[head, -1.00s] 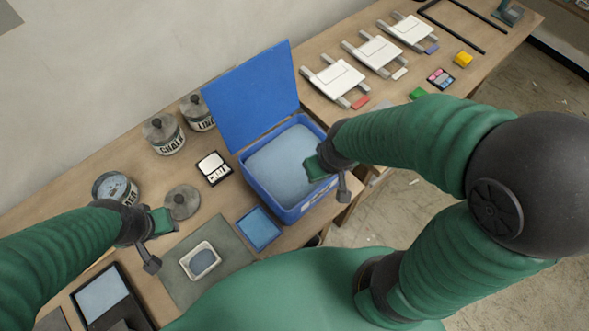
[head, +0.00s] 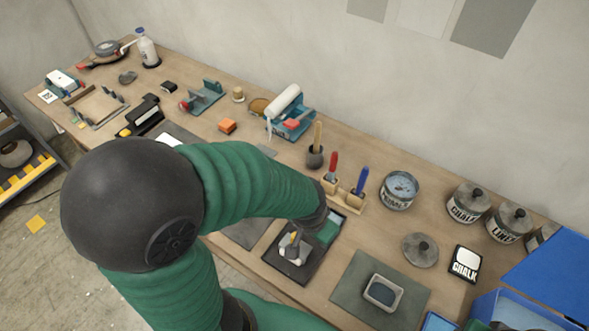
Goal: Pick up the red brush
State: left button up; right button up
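The red brush (head: 331,168) stands upright, red handle up, in a small wooden holder (head: 345,196) near the middle of the bench. A blue-handled brush (head: 361,181) stands in the same holder, to its right. My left gripper (head: 325,232) is just in front of and below the holder, over the dark tray. It appears apart from the red brush; its fingers are partly hidden by my wrist, so its opening is unclear. Part of my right gripper (head: 478,326) shows at the bottom edge by the blue box, mostly cut off.
A pot with a wooden-handled tool (head: 316,148) stands left of the holder, and a tin (head: 399,190) right of it. A dark tray (head: 275,259) holds a small grey object (head: 294,249). A blue box (head: 552,275) is at the right.

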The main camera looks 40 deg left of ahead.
aim_at(330, 177)
jog(key=j+u, duration=0.5)
jog(key=i+u, duration=0.2)
jog(key=k+z, duration=0.25)
jog(key=z, duration=0.25)
jog(key=i+z, duration=0.15)
jog(key=z, duration=1.55)
jog(key=u, duration=2)
jog(key=k, duration=0.15)
jog(key=k+l+z, duration=0.15)
jog(key=z, duration=0.2)
jog(key=k+l+z, duration=0.2)
jog(key=z, duration=0.2)
